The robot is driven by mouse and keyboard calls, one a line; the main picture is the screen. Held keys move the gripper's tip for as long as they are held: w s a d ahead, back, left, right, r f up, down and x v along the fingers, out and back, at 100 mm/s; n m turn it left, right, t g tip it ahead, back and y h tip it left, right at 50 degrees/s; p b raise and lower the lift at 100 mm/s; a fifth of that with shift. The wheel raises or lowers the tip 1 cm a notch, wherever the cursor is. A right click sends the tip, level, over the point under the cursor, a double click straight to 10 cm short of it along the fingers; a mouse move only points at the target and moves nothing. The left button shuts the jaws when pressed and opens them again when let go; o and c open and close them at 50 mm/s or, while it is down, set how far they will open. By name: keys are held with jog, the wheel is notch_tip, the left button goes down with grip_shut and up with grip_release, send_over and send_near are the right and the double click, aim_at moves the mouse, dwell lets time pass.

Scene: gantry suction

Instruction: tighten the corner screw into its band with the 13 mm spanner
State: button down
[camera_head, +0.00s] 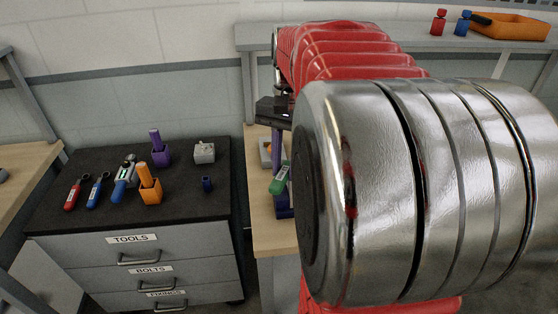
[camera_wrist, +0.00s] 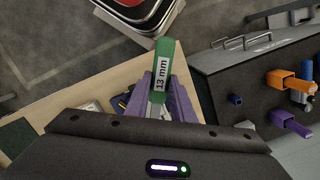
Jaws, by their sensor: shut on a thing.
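My gripper (camera_wrist: 168,98) has purple fingers shut on the 13 mm spanner (camera_wrist: 163,68), a green-handled tool with a white "13 mm" label. In the wrist view its green end points up and away from the fingers, and its lower part runs down between them. In the head view my gripper (camera_head: 281,172) holds the green spanner (camera_head: 279,181) over a wooden bench (camera_head: 266,220), left of my arm. I cannot make out the corner screw or its band. My arm and gripper body hide much of the bench.
A dark-topped drawer cabinet (camera_head: 120,218) stands left of the bench. On it are a red tool (camera_head: 73,194), a blue tool (camera_head: 97,190), an orange holder (camera_head: 150,193), a purple holder (camera_head: 160,154), a grey block (camera_head: 204,152) and a blue cylinder (camera_head: 207,184). A shelf (camera_head: 340,42) runs behind.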

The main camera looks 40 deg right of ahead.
jog(key=shift+f, duration=1.95)
jog(key=shift+f, duration=0.95)
jog(key=c, duration=2.1)
grip_release()
grip_shut()
jog(key=shift+w, duration=0.2)
